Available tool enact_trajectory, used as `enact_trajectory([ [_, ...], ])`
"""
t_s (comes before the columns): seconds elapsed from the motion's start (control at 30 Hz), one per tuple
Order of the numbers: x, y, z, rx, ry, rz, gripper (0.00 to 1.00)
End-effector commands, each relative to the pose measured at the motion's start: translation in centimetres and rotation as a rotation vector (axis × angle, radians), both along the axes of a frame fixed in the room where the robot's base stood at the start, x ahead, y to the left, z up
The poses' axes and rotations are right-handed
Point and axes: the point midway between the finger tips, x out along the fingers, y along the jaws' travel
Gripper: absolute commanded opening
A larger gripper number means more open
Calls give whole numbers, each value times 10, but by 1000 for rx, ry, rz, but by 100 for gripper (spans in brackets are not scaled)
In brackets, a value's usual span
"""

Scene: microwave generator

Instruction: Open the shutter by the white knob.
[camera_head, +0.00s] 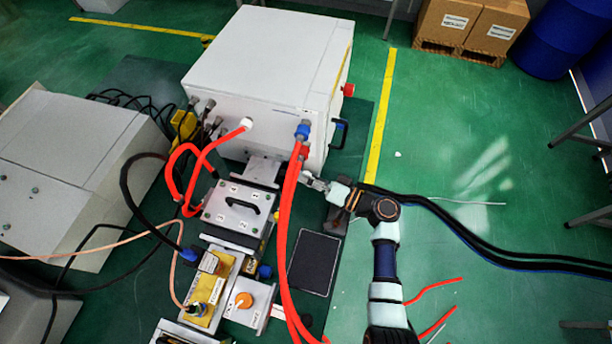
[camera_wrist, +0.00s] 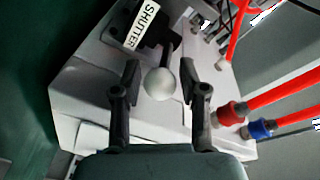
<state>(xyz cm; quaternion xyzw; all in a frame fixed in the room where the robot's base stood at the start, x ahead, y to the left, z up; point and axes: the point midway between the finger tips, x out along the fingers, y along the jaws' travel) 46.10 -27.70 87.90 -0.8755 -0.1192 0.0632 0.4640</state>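The white round knob (camera_wrist: 159,84) shows in the wrist view, on a dark mount beside a white label reading SHUTTER (camera_wrist: 141,24). My gripper (camera_wrist: 160,82) is open, with one finger on each side of the knob and a visible gap on both sides. The knob appears between the fingertips; whether it is at their exact depth I cannot tell. In the head view my gripper (camera_head: 318,184) is at the lower right front of the large white generator box (camera_head: 268,62).
Red hoses (camera_head: 286,235) with red and blue fittings run down just left of my gripper; the fittings (camera_wrist: 231,114) are right of the fingers in the wrist view. A black handle (camera_head: 341,134) is on the box's side. Green floor (camera_head: 470,130) to the right is largely clear.

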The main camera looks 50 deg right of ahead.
Motion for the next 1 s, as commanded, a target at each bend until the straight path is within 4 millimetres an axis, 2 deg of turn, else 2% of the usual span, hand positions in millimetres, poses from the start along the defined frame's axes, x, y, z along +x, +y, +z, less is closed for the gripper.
enact_trajectory([
  [0.03, 0, 0, 0, 0, 0, 0, 36],
  [0.2, 0, 0, 0, 0, 0, 0, 8],
  [0.27, 0, 0, 0, 0, 0, 0, 0],
  [0.67, -1, 2, 0, 0, 0, -17, 0],
  [1.0, -6, 13, -1, 0, 3, -195, 0],
])
